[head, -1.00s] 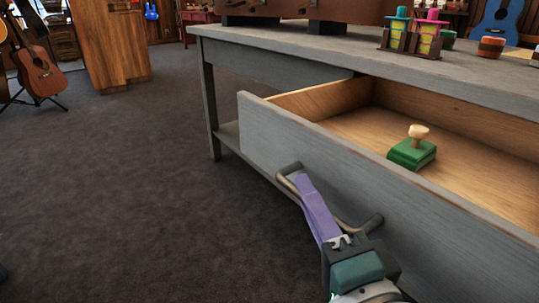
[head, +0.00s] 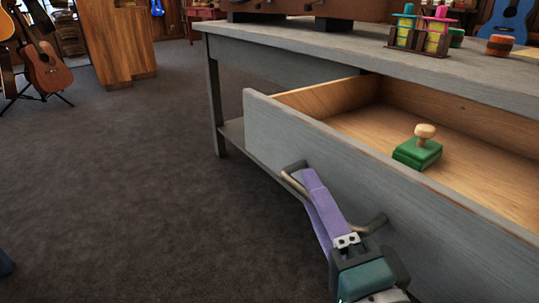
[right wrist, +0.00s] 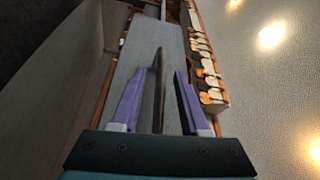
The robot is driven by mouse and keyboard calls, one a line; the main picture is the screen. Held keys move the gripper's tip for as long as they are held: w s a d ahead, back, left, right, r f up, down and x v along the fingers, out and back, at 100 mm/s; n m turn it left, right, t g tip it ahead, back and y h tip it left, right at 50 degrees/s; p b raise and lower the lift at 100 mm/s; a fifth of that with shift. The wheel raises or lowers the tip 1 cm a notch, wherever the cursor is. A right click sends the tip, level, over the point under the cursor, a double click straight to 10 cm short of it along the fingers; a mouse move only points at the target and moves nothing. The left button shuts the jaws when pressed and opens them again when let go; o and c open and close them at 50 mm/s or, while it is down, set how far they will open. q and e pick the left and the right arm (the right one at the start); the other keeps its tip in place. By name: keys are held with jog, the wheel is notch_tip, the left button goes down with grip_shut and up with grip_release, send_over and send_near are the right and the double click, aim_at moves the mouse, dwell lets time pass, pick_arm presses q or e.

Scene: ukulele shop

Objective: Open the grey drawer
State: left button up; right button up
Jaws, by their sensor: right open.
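The grey drawer (head: 330,165) stands pulled out from the grey table, with its wooden inside showing in the head view. Its curved metal handle (head: 378,223) is on the front panel. My right gripper (head: 308,180) is at this handle, with its purple fingers apart. In the right wrist view the handle bar (right wrist: 158,80) stands between the two open fingers of the right gripper (right wrist: 157,85), with gaps at both sides. My left gripper is not in view.
A green block with a wooden knob (head: 419,150) lies in the drawer. The grey tabletop (head: 340,50) holds a brown case (head: 290,10), colourful small items (head: 424,30) and a round orange-brown object (head: 499,45). Carpet at left is clear, with guitars (head: 45,65) beyond.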

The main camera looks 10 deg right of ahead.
jog(key=s+p, duration=0.1)
jog(key=s, duration=0.8)
jog(key=shift+f, duration=0.3)
jog(key=a+r+n+g+y+p, duration=0.35)
jog(key=r+n+g+p, duration=0.45)
jog(key=r+p, duration=0.95)
jog(key=s+d+r+n+g+h+p, duration=0.2)
jog(key=s+d+r+n+g+p, duration=0.25)
jog(key=r+p, duration=0.7)
jog(key=s+d+r+n+g+h+p, duration=0.1)
jog(key=s+d+r+n+g+p, duration=0.35)
jog(key=r+p, duration=0.7)
notch_tip(320, 180, up, 32)
jog(key=s+n+t+p, duration=0.1)
jog(key=p, duration=3.4)
jog(key=shift+s+d+r+t+p, duration=0.25)
jog(key=shift+s+d+t+p, duration=0.1)
jog(key=shift+s+t, duration=0.05)
